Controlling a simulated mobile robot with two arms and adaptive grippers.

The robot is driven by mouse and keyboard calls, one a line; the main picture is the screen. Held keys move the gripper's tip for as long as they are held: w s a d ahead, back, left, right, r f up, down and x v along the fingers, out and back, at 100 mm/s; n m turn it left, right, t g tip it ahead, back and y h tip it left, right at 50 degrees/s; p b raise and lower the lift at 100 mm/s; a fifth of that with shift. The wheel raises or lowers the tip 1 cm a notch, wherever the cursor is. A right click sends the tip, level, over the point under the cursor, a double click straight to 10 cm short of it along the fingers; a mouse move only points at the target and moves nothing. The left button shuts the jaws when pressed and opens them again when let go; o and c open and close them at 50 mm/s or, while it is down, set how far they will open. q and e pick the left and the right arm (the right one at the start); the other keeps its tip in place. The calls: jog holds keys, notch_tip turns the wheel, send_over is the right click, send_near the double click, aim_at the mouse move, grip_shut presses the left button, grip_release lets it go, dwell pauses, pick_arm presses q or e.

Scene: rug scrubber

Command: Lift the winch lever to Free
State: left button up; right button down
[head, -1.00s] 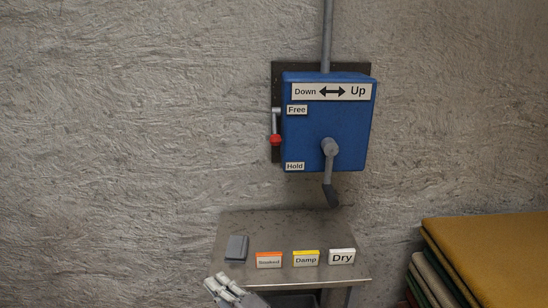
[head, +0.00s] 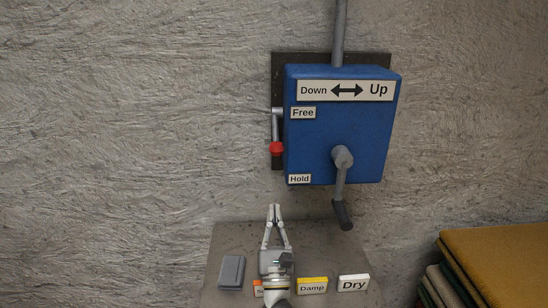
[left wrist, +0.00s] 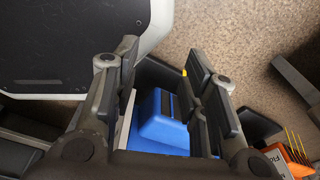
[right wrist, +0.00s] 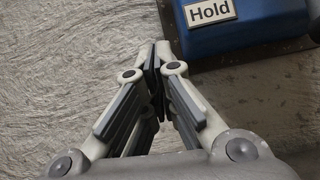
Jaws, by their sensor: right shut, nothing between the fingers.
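The blue winch box (head: 325,135) is on the wall, with a "Free" label (head: 303,113) high and a "Hold" label (head: 299,179) low on its left side. The winch lever (head: 276,128) is on the box's left side, pointing down, its red knob (head: 276,149) at a height between the labels. My right gripper (head: 274,210) is shut and empty, pointing up below the lever and apart from it. In the right wrist view its fingertips (right wrist: 158,48) meet left of the "Hold" label (right wrist: 210,12); the lever is not seen there. My left gripper (left wrist: 160,65) is open, away from the winch.
A grey crank (head: 342,185) hangs from the box front. Below is a small table (head: 225,240) with a grey block (head: 231,272) and "Damp" (head: 312,286) and "Dry" (head: 353,283) signs. Folded rugs (head: 495,260) are stacked at right. The wall left of the lever is clear.

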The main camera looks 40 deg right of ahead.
pick_arm(q)
notch_tip(320, 180, up, 7)
jog(key=s+p, duration=0.1)
jog(key=p, duration=0.6)
jog(key=shift+s, duration=0.15)
pick_arm(e)
jog(key=w+d+r, duration=0.4)
jog(key=w+r, duration=0.1)
jog(key=r, duration=0.5)
jog(key=shift+w, duration=0.2)
pick_arm(q)
jog(key=shift+a, duration=0.15)
pick_arm(e)
jog(key=shift+s+r, duration=0.1)
jog(key=shift+r, duration=0.05)
